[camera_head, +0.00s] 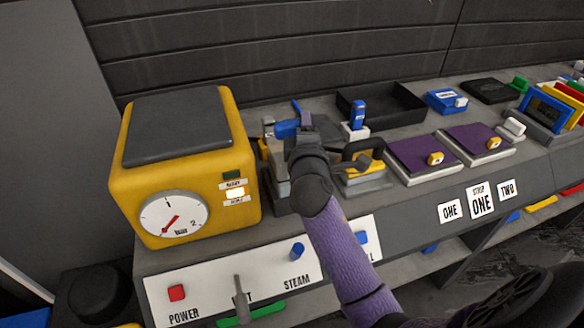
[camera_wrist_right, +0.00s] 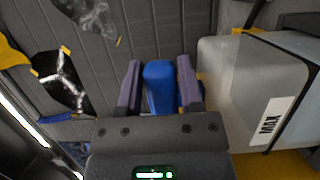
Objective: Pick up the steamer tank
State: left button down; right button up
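The steamer tank (camera_wrist_right: 235,85) shows in the right wrist view as a pale grey, see-through box with a MAX label, to the right of my right gripper (camera_wrist_right: 160,85). The gripper's two purple fingers sit close on both sides of a blue handle (camera_wrist_right: 160,88). How the handle joins the tank is hidden. In the head view my right gripper (camera_head: 299,112) is over the bench just right of the yellow machine, with the blue part (camera_head: 285,128) at its fingers. The arm and hand hide most of what is below. My left gripper is not in view.
The yellow machine (camera_head: 150,205) with a dial stands close to the left. A yellow iron-like tool (camera_head: 362,168) with a black handle is close to the right. A black tray (camera_head: 400,105) and two purple pads (camera_head: 420,153) lie farther right. A control panel (camera_head: 210,290) runs along the front.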

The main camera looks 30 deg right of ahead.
grip_shut()
dwell(1.2)
